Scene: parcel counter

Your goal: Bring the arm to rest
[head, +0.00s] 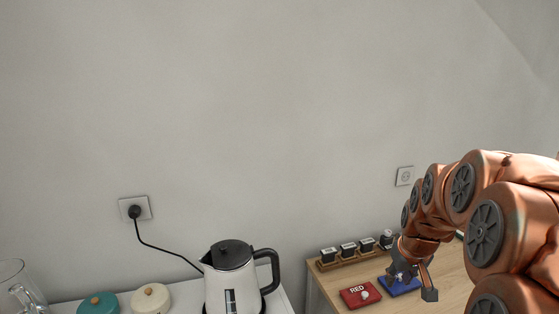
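My copper-coloured arm (483,235) reaches in from the right edge of the head view and bends down over the wooden counter. My gripper (411,284) hangs low over a blue box (402,290), with its dark fingers spread apart. A pale knob shows on the blue box near the left finger; I cannot tell whether the finger touches it. I see nothing held between the fingers. The gripper partly hides the blue box.
A red box marked RED (352,299) lies left of the blue one on the wooden counter (328,289). Behind stands a wooden rack (346,262) of small dark-topped stamps. Further left are a kettle (230,280), two round lidded pots and a glass jug (20,286).

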